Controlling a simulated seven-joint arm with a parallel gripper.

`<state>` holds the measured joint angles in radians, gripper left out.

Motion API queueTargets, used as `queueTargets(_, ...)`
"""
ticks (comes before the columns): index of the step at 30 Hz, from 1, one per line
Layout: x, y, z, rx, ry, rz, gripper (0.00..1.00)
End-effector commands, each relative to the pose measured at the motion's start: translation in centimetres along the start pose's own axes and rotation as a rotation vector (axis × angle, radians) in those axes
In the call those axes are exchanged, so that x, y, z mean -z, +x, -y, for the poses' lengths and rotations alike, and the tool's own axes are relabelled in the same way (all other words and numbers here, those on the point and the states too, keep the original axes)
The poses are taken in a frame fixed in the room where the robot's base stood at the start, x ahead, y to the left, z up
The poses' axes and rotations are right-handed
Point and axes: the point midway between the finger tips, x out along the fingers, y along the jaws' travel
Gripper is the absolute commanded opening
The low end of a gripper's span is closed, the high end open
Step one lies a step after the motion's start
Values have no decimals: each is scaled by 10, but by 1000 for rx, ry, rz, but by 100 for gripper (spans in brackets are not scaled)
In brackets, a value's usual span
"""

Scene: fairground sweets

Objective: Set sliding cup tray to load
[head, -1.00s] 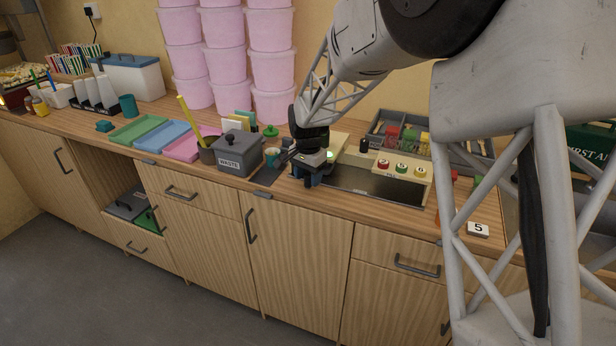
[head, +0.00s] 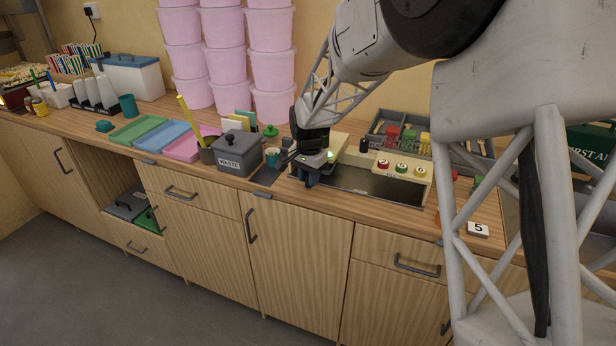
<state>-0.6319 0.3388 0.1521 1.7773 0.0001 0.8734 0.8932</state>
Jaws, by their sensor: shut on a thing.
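My gripper (head: 311,179) points down at the left end of the dispenser with the FILL label (head: 404,173), low over the counter. It is shut on a small part that its fingers mostly hide, apparently of the sliding cup tray. The tray itself cannot be made out clearly behind the gripper. A dark flat panel (head: 375,186) lies in front of the dispenser, to the right of the gripper. The dispenser carries red, green and yellow-ringed round buttons. A small green light (head: 330,155) shows beside my wrist.
A grey lidded WASTE bin (head: 238,155) and a small teal cup (head: 272,157) stand left of the gripper. A grey compartment box (head: 376,127) stands behind the dispenser. Pink, blue and green trays lie further left. A card marked 5 (head: 478,230) is at the right.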

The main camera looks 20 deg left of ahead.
Motion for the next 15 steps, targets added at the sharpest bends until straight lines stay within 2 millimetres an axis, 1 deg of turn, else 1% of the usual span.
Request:
queueTargets(5, 6, -1, -19, 1, 2, -1, 0)
queueTargets(15, 20, -1, -71, 1, 4, -1, 0)
